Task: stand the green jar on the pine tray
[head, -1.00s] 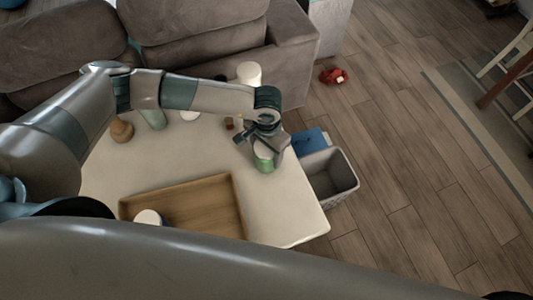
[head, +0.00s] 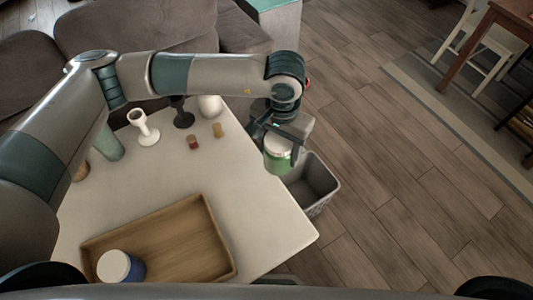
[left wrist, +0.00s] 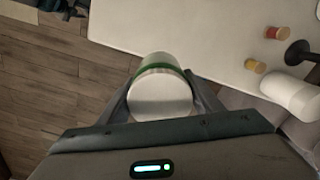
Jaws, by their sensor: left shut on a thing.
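The green jar (head: 279,158), with a pale lid, is held in my left gripper (head: 280,138) at the table's right edge, seemingly raised above it. In the left wrist view the jar (left wrist: 160,90) sits between the two fingers of the left gripper (left wrist: 162,100), its pale lid facing the camera and its green side partly hidden. The pine tray (head: 180,238) lies on the table at the front left, apart from the jar. A blue jar with a white lid (head: 120,268) stands in the tray's front left part. My right gripper is not in view.
The white table (head: 260,225) is bare between jar and tray. Behind stand a white goblet (head: 143,127), a dark goblet (head: 182,115), a white vase (head: 210,106), two small jars and a green cup (head: 108,144). A grey bin (head: 316,180) stands on the floor at right.

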